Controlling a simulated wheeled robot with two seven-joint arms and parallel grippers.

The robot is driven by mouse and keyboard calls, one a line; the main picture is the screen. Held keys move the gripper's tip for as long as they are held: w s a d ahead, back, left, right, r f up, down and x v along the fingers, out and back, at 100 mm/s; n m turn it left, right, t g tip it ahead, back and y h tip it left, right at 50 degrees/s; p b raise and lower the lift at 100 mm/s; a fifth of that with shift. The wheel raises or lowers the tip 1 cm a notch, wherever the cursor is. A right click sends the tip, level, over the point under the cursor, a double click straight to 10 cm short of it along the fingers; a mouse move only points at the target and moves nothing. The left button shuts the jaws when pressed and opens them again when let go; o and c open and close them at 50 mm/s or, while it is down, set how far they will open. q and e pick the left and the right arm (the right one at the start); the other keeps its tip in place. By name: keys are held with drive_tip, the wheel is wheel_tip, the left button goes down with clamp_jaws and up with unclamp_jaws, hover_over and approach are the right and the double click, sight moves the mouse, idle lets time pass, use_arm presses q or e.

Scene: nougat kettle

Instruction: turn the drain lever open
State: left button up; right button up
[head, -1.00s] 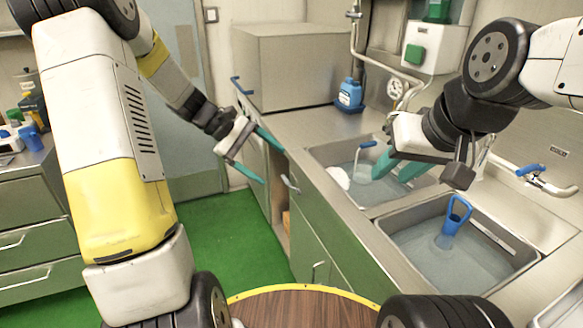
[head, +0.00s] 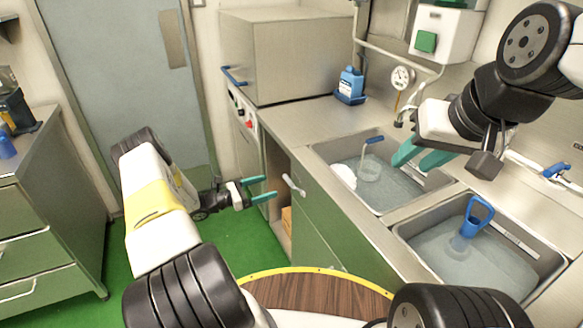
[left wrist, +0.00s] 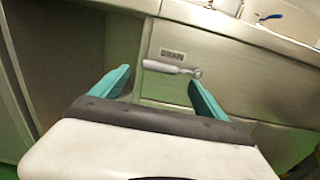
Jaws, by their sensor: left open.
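The drain lever (head: 293,184) is a pale grey handle on the green cabinet front below the sinks. In the left wrist view the lever (left wrist: 168,67) lies nearly level, under a small DRAIN label (left wrist: 172,54), with its round pivot at its right end. My left gripper (head: 274,188) is open and empty, just left of the lever in the head view. In the left wrist view its teal fingers (left wrist: 160,78) are spread, and the lever shows beyond and between their tips, apart from them. My right gripper (head: 423,157) appears open and empty above the sinks.
The right sink (head: 480,256) holds a blue-handled scoop (head: 475,218). An open cabinet bay (head: 277,182) lies left of the lever.

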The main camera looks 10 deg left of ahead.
sight(286, 180)
use_arm(q)
drive_tip(key=x, duration=0.7)
drive_tip(key=shift+w+d, duration=0.1)
drive_tip(key=shift+d, duration=0.15)
clamp_jaws()
